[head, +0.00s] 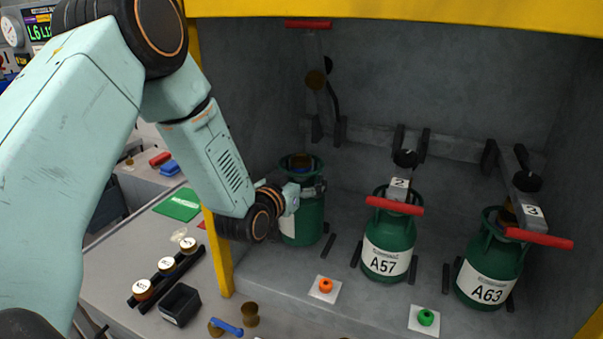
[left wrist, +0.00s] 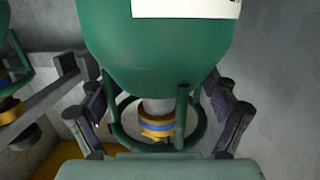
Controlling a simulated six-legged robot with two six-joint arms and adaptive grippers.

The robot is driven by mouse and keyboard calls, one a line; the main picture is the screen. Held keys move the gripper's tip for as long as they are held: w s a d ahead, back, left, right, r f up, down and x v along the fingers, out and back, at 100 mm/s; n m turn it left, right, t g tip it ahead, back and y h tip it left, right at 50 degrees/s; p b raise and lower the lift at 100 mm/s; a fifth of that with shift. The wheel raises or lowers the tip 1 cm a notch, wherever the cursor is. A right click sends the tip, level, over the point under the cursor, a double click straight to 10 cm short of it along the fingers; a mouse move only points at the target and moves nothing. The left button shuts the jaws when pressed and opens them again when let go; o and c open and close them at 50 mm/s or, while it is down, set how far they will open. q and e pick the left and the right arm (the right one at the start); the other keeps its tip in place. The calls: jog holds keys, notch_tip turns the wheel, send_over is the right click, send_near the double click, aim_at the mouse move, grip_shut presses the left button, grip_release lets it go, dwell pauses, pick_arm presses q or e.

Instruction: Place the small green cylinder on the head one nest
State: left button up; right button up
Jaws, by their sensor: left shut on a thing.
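A small green cylinder (head: 306,222) is at the left position in the grey cabinet, below the raised head one (head: 316,80). It looks upright, with a white label partly hidden by my wrist. My left gripper (head: 297,191) is at its top collar. In the left wrist view the cylinder (left wrist: 160,55) appears inverted, with its brass and blue valve (left wrist: 157,125) inside the collar. The fingers of the left gripper (left wrist: 160,108) close on the collar from both sides. I cannot tell whether the base touches the nest, which is mostly hidden. My right gripper is not in view.
Green cylinders A57 (head: 386,250) and A63 (head: 488,275) stand under heads 2 (head: 399,184) and 3 (head: 532,211). An orange button (head: 325,286) and a green button (head: 426,317) are in front. A yellow post (head: 218,255) stands close to my left arm.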

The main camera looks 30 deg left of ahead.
pick_arm(q)
jog(key=f, duration=0.2)
jog(key=shift+w+f, duration=0.3)
jog(key=shift+w, duration=0.05)
jog(key=shift+s+r, duration=0.1)
jog(key=shift+s, duration=0.15)
jog(key=o, duration=1.4)
jog(key=shift+s+f+b, duration=0.1)
jog(key=shift+f+b, duration=0.2)
jog(key=shift+f, duration=0.1)
jog(key=shift+c, duration=0.2)
jog(key=shift+o, duration=1.4)
jog(key=shift+d, duration=0.15)
jog(key=shift+r, duration=0.1)
